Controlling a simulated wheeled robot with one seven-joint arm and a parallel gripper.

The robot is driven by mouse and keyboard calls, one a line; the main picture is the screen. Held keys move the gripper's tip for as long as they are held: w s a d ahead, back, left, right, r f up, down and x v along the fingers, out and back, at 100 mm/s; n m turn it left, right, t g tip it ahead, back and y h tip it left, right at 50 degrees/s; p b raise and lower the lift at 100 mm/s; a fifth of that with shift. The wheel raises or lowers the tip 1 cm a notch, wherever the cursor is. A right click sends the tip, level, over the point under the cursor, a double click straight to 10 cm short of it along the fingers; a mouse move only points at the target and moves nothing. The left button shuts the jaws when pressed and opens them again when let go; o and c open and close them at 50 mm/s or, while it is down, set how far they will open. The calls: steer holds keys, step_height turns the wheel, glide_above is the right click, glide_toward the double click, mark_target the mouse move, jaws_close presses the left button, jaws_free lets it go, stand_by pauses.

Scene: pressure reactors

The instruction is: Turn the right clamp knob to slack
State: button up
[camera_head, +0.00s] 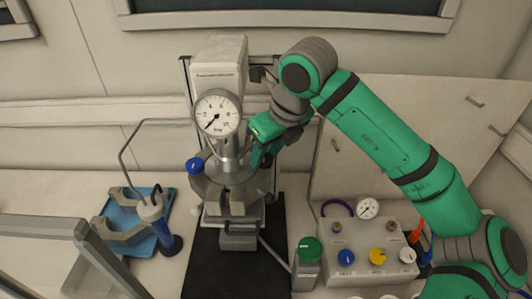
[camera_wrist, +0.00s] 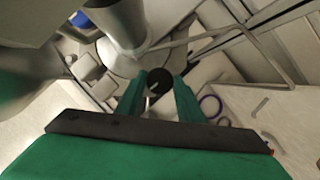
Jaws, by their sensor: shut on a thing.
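The pressure reactor (camera_head: 228,170) stands in the middle of the head view, with a round gauge (camera_head: 216,113) on its front. My gripper (camera_head: 262,158) reaches down at the right side of the reactor head. In the wrist view, my gripper's green fingers (camera_wrist: 160,84) are closed around a dark round knob with a pale mark, the right clamp knob (camera_wrist: 158,80). In the head view my fingers hide this knob. A blue knob (camera_head: 193,165) sits at the left side of the reactor head, apart from my gripper.
A control box (camera_head: 370,240) with coloured knobs and a small gauge stands at the right. A green-capped bottle (camera_head: 308,262) is beside it. A blue tray (camera_head: 125,207) with grey clamp parts lies at the left. A panel (camera_head: 420,130) leans behind my arm.

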steer(key=shift+n+y, duration=0.3)
steer(key=shift+n, duration=0.3)
steer(key=o, duration=1.1)
steer(key=shift+c, duration=0.2)
steer(key=shift+d, duration=0.1)
steer(key=v, duration=1)
steer(key=shift+r, duration=0.45)
